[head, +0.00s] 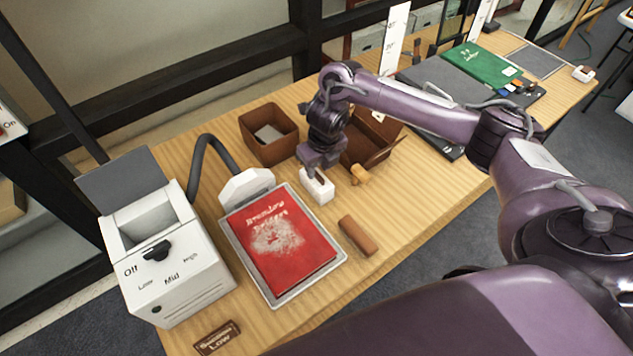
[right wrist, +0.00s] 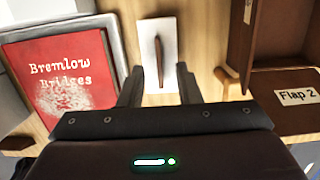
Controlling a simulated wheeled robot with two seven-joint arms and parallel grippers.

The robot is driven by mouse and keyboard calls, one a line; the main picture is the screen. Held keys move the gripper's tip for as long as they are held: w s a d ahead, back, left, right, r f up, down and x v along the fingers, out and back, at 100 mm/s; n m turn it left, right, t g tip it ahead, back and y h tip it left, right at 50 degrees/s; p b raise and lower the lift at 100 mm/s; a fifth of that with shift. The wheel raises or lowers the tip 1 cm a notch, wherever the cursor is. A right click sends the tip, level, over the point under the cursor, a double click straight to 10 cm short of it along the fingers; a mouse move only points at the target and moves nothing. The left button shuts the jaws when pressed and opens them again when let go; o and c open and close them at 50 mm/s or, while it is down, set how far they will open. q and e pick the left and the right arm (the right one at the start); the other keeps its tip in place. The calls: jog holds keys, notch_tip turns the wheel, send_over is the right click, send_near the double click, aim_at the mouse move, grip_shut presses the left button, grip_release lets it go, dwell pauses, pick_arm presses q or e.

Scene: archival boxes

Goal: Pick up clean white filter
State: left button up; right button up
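A white block (head: 317,189), which looks like the clean white filter, lies on the wooden table just right of the red book. My right gripper (head: 320,165) is directly above it, pointing down. In the right wrist view the white filter (right wrist: 147,28) shows a brown upright strip along its middle. My left gripper is not in view.
A red book (head: 285,245) lies on a grey tray (head: 239,262). A white machine (head: 178,270) with a hose and nozzle (head: 246,187) stands left. A brown bin (head: 270,150) holds a pale piece.

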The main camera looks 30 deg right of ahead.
jog(key=shift+w+f, duration=0.15)
jog(key=shift+f, duration=0.6)
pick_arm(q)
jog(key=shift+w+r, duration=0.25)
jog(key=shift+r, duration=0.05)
pick_arm(e)
jog(key=shift+f, duration=0.1)
grip_shut()
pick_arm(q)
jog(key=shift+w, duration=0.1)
